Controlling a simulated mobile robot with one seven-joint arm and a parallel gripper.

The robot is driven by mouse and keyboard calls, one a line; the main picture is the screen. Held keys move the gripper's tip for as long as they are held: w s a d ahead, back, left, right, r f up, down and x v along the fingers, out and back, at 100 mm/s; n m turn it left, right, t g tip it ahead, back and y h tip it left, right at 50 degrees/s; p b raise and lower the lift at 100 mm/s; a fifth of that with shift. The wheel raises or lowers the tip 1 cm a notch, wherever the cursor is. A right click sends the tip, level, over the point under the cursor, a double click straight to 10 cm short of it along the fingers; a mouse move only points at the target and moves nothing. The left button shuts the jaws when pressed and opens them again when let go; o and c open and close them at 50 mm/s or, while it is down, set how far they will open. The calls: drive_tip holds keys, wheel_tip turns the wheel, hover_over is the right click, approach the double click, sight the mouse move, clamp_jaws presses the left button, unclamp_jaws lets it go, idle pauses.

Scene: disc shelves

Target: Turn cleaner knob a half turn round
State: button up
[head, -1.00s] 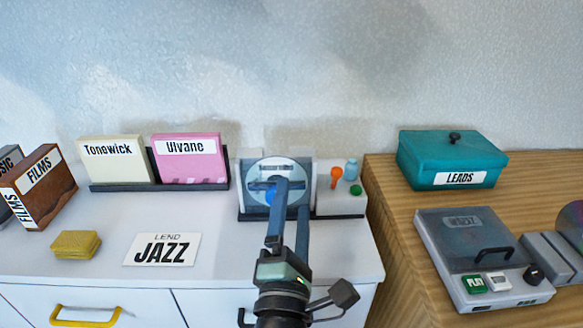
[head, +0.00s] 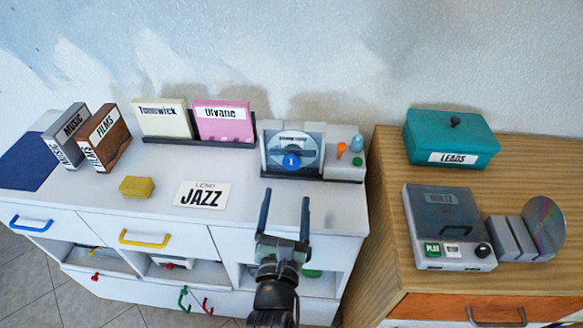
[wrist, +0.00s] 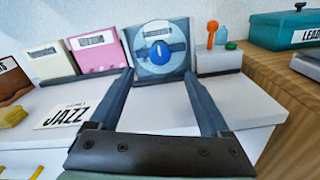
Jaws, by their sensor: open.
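The disc cleaner (head: 310,153) stands upright at the right end of the white cabinet top, with a clear disc on its front. In the wrist view the knob (wrist: 160,53) is a blue drop shape with a narrower upper end, in front of a dark horizontal bar. My gripper (head: 285,197) is open and empty, in front of the cleaner and apart from the knob. In the wrist view the knob appears above and between my fingertips (wrist: 158,73).
A grey holder (head: 344,167) with an orange tool and small bottles adjoins the cleaner on the right. A rack (head: 200,143) with cream and pink cases stands left. A JAZZ card (head: 202,195) lies in front. The wooden cabinet right holds a teal box (head: 452,135) and disc player (head: 448,225).

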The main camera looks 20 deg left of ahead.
sight(291, 164)
drive_tip(key=b+x, duration=0.3)
drive_tip(key=x, duration=0.6)
drive_tip(key=shift+w+f+b, duration=0.1)
drive_tip(key=shift+w+b, duration=0.2)
drive_tip(key=shift+b, duration=0.1)
clamp_jaws()
